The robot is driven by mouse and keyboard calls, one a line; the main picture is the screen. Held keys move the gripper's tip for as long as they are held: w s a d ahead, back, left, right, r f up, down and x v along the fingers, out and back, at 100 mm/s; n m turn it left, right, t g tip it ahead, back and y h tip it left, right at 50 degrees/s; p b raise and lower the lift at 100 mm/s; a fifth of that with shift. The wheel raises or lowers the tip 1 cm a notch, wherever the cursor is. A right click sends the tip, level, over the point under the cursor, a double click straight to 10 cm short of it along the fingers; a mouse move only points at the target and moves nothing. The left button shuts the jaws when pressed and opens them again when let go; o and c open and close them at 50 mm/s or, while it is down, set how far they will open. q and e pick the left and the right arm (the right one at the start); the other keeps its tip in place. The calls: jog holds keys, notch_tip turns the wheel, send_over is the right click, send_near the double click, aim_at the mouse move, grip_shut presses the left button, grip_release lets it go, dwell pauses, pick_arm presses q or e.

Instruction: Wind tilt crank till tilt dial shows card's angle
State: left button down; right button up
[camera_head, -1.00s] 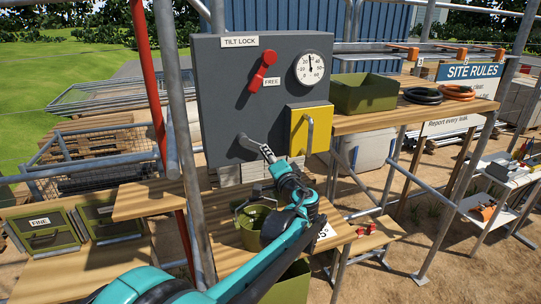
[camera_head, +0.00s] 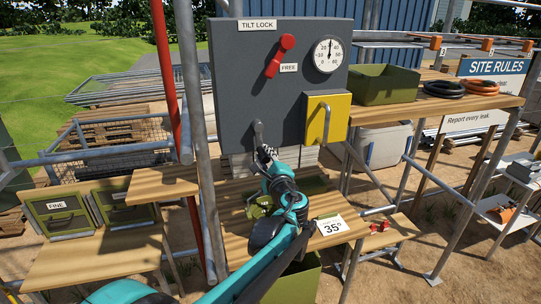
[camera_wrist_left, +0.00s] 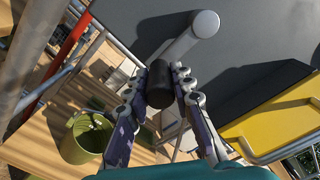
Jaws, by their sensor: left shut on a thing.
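My left gripper (camera_wrist_left: 160,85) is shut on the black grip (camera_wrist_left: 160,84) of the grey tilt crank (camera_wrist_left: 190,38). In the head view, the crank (camera_head: 259,132) hangs nearly straight down from its pivot low on the dark grey panel (camera_head: 240,85). The round white tilt dial (camera_head: 328,56) is at the panel's upper right. Its needle points roughly straight up; the exact reading is too small to tell. The card (camera_head: 333,226) reads 35° and lies on the wooden bench below. The red tilt lock lever (camera_head: 279,56) slants beside the FREE label. My right gripper is out of view.
A yellow box with a grey handle (camera_head: 340,118) sits right of the crank. A green bucket (camera_wrist_left: 88,138) stands on the bench (camera_head: 233,246), partly behind my arm in the head view. A green bin (camera_head: 385,86) and coiled hoses (camera_head: 444,89) occupy the right shelf.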

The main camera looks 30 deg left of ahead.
pick_arm(q)
jog(key=s+a+r+m+p, duration=0.2)
jog(key=r+m, duration=0.3)
jog(key=m, duration=0.7)
jog(key=s+a+r+m+p, duration=0.2)
jog(key=r+m+p, duration=0.3)
jog(key=m, duration=0.7)
jog(key=shift+s+a+r+m, duration=0.25)
jog(key=shift+s+r+m, duration=0.05)
jog(key=shift+s+r, duration=0.35)
jog(key=c, duration=1.3)
grip_release()
